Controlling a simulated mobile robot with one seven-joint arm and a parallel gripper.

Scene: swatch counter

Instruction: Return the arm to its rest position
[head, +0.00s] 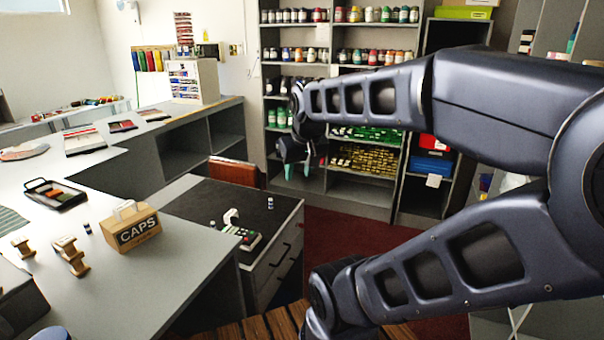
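My arm, made of dark blue-grey links, reaches in from the right side of the head view and bends across the middle. My gripper (298,171) hangs at the far end of the upper link, pointing down. Its two teal fingertips are apart, with a gap between them and nothing visible in it. It shows in front of the back shelves, up and to the right of the dark-topped cabinet (190,206). Part of the gripper's body is hidden behind the wrist link.
A box marked CAPS (135,229) stands on the grey counter (185,262) at left, near small wooden stands (70,256). Small items and a bottle (270,203) are on the dark-topped cabinet. Paint shelves (340,62) line the back. Red floor (347,228) is open beyond the cabinet.

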